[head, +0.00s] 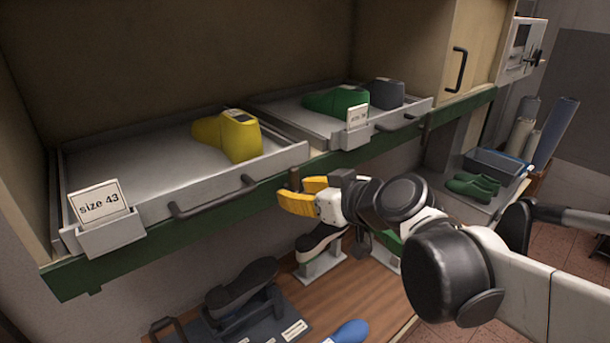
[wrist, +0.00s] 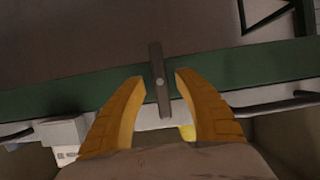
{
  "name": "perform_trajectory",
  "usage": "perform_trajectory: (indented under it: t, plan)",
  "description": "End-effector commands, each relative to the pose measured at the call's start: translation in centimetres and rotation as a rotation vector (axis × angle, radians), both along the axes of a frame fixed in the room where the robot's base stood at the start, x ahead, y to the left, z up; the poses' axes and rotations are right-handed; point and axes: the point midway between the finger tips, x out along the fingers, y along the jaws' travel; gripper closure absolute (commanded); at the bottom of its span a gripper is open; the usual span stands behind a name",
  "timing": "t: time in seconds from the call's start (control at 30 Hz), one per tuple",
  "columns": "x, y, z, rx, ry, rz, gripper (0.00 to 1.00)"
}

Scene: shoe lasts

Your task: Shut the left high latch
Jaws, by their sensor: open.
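The left high latch (head: 295,179) is a small dark bar on the green rail, close to the right end of the left tray. In the wrist view the latch (wrist: 160,82) is a grey bar with a light round pivot, standing nearly upright in the picture across the green rail. My gripper (head: 300,196) is open, its yellow fingers just beside the latch. In the wrist view the gripper (wrist: 158,82) has one finger on each side of the bar's lower part. I see no clear contact between fingers and bar.
The left tray (head: 105,165) bears a yellow last (head: 228,136), a "size 43" card (head: 97,201) and a handle (head: 213,197). The right tray (head: 300,118) holds a green last (head: 337,101) and a grey last (head: 387,93). Several lasts stand on the wooden surface (head: 370,290) below.

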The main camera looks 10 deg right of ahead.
Motion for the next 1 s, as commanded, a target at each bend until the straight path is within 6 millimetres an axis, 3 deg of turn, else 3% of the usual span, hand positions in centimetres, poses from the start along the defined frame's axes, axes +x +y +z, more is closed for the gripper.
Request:
perform_trajectory:
  t: [0.5, 1.0]
  plan:
    - [-7.1, -4.8, 3.5, 0.001, -0.001, -0.004, 0.61]
    - [-8.0, -5.3, 3.8, 0.000, 0.001, -0.001, 0.61]
